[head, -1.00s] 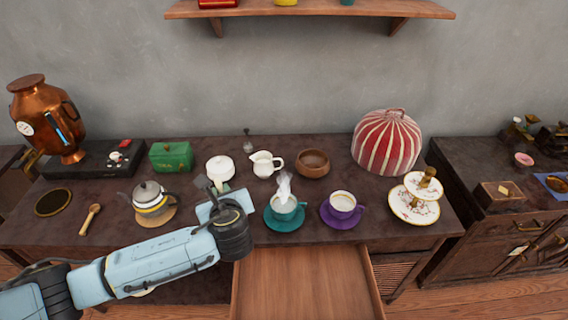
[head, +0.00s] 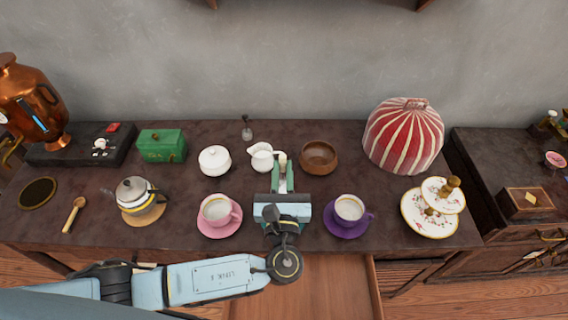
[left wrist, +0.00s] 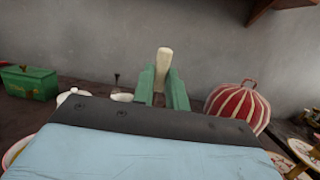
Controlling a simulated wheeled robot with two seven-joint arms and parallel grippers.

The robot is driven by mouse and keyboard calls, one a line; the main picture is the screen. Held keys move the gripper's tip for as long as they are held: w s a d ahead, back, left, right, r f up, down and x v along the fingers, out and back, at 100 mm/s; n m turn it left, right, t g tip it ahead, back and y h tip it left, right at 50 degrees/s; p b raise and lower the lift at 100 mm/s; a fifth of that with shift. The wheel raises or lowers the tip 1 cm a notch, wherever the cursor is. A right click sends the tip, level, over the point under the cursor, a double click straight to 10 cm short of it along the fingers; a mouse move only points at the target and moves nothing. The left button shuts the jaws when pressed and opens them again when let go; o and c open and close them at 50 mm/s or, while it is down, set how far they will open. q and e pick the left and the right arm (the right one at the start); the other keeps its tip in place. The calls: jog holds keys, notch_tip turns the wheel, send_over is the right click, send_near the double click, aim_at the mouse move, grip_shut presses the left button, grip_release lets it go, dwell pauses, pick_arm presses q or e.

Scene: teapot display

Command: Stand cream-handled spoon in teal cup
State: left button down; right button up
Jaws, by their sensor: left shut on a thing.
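My left gripper (head: 283,178) is shut on the cream-handled spoon (head: 282,159). In the left wrist view the spoon's cream handle (left wrist: 164,62) stands roughly upright between the green fingers (left wrist: 163,88). The spoon's lower end is hidden. In the head view the gripper is between the pink cup and the purple-saucer cup. The teal cup and its saucer are hidden behind my gripper and wrist, so I cannot tell whether the spoon touches the cup. My right gripper is not in view.
A pink cup (head: 216,210) is on the left, and a cup on a purple saucer (head: 346,230) on the right. A white creamer (head: 262,158) and wooden bowl (head: 319,157) stand behind. A teapot (head: 133,195) is farther left. An open drawer (head: 335,285) juts out in front.

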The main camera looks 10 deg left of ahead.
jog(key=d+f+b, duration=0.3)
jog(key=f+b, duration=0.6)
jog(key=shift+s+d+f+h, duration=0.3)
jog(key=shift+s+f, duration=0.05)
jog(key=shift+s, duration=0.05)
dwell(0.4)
